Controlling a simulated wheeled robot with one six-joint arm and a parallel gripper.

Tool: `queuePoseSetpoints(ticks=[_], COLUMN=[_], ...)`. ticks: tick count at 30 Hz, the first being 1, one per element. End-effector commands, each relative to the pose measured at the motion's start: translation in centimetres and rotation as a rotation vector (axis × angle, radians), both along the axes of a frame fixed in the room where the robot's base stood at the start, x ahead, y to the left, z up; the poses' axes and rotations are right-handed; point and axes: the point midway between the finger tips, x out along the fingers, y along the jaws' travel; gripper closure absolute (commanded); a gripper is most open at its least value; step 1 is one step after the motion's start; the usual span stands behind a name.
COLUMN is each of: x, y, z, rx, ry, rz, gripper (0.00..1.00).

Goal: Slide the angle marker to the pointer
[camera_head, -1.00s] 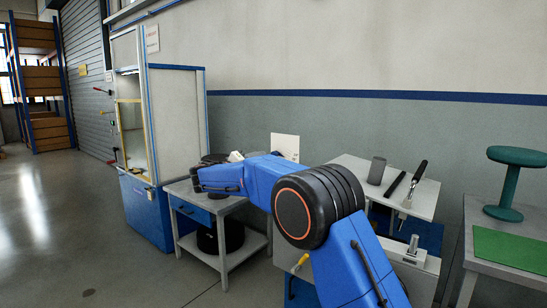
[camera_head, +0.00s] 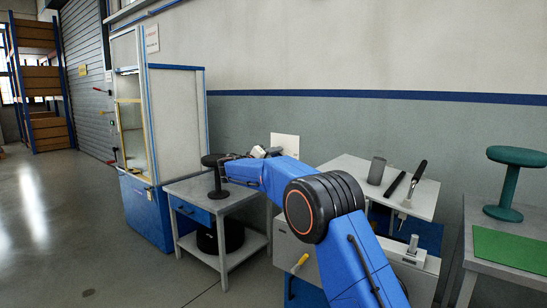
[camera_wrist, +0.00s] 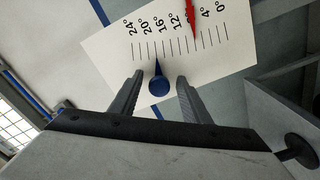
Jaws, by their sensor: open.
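The white angle card (camera_wrist: 112,52) fills the upper middle of the wrist view, with degree labels and tick lines; it also shows on the wall side in the head view (camera_head: 287,140). The red pointer (camera_wrist: 191,18) reaches down onto the scale between 12° and 4°. The blue angle marker (camera_wrist: 159,86), a round knob with a thin tip, points near 16°, left of the red pointer. My gripper (camera_wrist: 160,77) is open, one finger each side of the blue knob with gaps; whether the fingers are deep enough around it, I cannot tell. In the head view the marker is too small to see.
A grey table (camera_head: 234,197) with a small black stool (camera_head: 213,161) stands below and left of my arm. A white-topped bench (camera_head: 352,165) holds a grey cylinder (camera_head: 377,170) and black tools. A green stool (camera_head: 510,182) stands far right. Floor at left is clear.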

Motion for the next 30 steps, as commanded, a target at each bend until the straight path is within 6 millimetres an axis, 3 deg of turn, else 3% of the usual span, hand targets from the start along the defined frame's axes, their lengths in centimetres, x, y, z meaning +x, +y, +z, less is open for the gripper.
queuePoseSetpoints(ticks=[3,9,16,24,30], x=[0.0,0.0,0.1,0.8,0.9], y=[0.0,0.0,0.2,1.1,1.2], z=[0.0,0.0,-0.8,-5.8,-6.7], rx=[0.000,0.000,-0.014,-0.115,-0.138], ry=[0.000,0.000,0.012,0.092,0.108], rz=[0.000,0.000,-0.001,-0.002,-0.001], gripper=[0.57,1.00,1.00,1.00,1.00])
